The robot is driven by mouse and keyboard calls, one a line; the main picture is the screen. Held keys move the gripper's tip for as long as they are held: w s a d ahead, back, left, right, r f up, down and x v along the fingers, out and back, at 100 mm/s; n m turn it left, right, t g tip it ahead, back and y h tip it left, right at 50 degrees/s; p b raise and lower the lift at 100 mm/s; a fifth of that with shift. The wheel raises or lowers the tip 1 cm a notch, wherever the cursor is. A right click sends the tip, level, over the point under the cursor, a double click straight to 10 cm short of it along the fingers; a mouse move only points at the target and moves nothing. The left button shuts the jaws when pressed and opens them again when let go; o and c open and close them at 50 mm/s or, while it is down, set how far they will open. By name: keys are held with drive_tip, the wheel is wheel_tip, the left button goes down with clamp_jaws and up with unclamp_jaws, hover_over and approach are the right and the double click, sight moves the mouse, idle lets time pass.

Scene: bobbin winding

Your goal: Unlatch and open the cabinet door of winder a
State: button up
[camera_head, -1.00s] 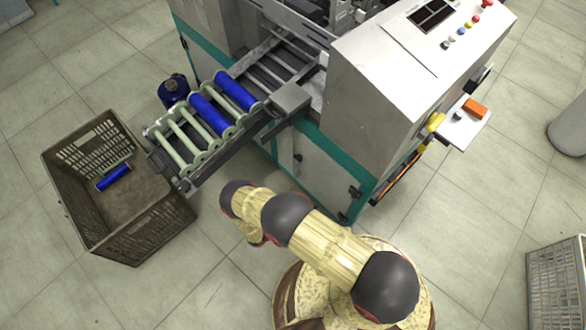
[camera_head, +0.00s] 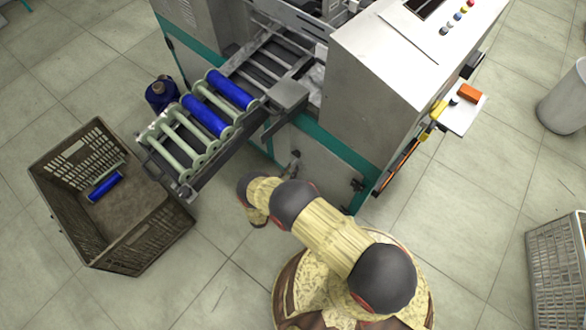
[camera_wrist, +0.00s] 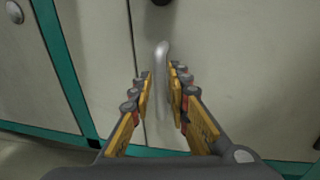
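Winder a is the large grey machine with teal trim. Its pale cabinet door (camera_head: 325,165) is closed, low on the front, and its panel (camera_wrist: 235,65) fills the right of the wrist view. A silver upright latch handle (camera_wrist: 161,75) stands by a dark vertical seam. My gripper (camera_wrist: 161,92) is open, with one finger on each side of the handle's lower part. Small gaps seem to show beside the handle, and I cannot tell if either finger touches it.
A roller rack (camera_head: 190,125) with blue bobbins juts out left of the door. A brown crate (camera_head: 150,250) holding a blue bobbin stands on the floor at left. A small shelf (camera_head: 457,118) sticks out at right. A grey crate (camera_head: 555,270) stands at lower right.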

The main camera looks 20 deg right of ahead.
drive_tip(key=shift+x, duration=0.85)
drive_tip(key=shift+c, duration=1.3)
clamp_jaws()
